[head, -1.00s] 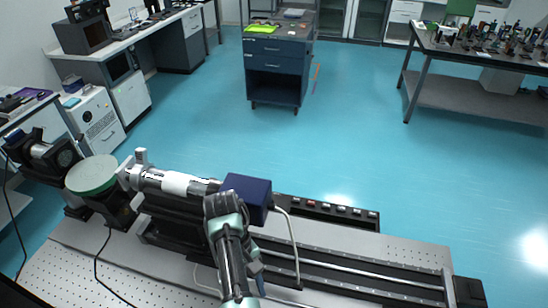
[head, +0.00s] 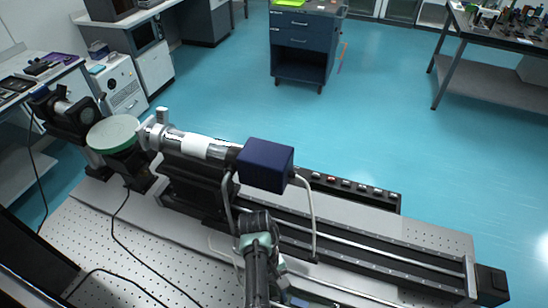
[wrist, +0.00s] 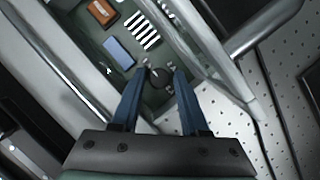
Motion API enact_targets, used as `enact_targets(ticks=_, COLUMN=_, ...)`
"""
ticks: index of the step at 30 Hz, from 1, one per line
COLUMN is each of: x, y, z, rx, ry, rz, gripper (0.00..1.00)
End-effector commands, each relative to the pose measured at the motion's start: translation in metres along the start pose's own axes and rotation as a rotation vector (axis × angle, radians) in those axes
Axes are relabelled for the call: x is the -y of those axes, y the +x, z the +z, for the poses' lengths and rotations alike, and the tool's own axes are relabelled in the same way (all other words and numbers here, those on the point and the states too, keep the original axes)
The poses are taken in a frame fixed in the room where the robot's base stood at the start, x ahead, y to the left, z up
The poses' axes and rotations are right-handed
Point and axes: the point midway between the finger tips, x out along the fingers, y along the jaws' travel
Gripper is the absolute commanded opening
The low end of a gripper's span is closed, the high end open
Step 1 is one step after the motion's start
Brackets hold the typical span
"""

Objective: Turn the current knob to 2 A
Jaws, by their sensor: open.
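In the wrist view, a small dark round knob (wrist: 160,77) with a light pointer mark sits on a dark green panel (wrist: 96,60). I cannot read a scale or setting on it. My gripper (wrist: 161,73) is open, with its two blue fingers reaching toward the panel, one on each side of the knob. I cannot tell whether they touch it. The panel also carries an orange-brown window (wrist: 101,12), a blue window (wrist: 118,51) and a black-and-white striped label (wrist: 142,31). In the head view my arm hides most of the gripper, and the knob cannot be made out.
In the wrist view, metal bars run close on both sides of the panel. In the head view, a dark blue box (head: 265,166) on a silver tube, a grey cable (head: 312,215) and a long rail (head: 400,262) stand near my arm on the perforated table (head: 95,235).

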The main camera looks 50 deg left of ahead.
Motion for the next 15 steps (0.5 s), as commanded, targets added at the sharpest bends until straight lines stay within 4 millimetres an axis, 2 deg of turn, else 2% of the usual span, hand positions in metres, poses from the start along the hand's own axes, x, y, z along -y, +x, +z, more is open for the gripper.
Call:
enact_targets(ticks=5, x=-0.0001, y=0.0002, z=0.0000, rx=0.000, ry=0.000, rz=0.000, gripper=0.45)
enact_targets(ticks=8, x=-0.0001, y=0.0001, z=-0.0001, rx=0.000, ry=0.000, rz=0.000, gripper=0.30)
enact_targets(ticks=13, x=-0.0001, y=-0.0001, z=-0.0001, rx=-0.001, ry=0.001, rz=0.000, gripper=0.00)
enact_targets(ticks=15, x=-0.0001, y=-0.0002, z=-0.0001, rx=-0.001, ry=0.000, rz=0.000, gripper=0.00)
